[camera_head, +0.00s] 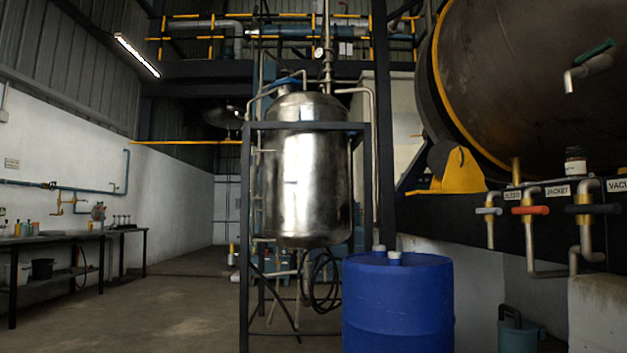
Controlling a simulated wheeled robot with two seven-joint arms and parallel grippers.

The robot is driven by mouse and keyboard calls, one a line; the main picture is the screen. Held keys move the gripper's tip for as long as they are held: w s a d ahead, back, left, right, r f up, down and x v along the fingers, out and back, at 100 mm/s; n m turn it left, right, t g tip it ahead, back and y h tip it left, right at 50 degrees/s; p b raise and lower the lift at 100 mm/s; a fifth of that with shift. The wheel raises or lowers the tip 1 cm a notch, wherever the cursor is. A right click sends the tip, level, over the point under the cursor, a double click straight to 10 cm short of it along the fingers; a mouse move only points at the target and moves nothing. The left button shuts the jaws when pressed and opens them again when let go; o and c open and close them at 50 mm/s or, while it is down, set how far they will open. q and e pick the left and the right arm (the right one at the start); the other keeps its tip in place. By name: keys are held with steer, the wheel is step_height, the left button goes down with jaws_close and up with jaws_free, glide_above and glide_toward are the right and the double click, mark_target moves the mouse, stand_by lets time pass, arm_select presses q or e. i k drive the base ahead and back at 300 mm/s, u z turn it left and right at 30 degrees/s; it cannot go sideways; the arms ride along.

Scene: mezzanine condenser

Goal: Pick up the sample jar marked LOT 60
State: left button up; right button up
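A small dark jar (575,165) with a pale label band stands upright on the dark ledge at the right, above the JACKET label. Its label is too small to read, so I cannot tell whether it says LOT 60. Several small bottles (26,229) stand on the bench at the far left, and their markings cannot be read either. Neither of my grippers shows in the head view.
A blue drum (398,305) stands in front of the ledge. Valves with red (531,210) and black (593,209) handles and pipes project below the jar. A steel tank (307,190) in a dark frame stands mid-view. Floor (180,310) at left is clear.

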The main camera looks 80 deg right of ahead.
mark_target(577, 162)
steer(key=z, duration=3.95)
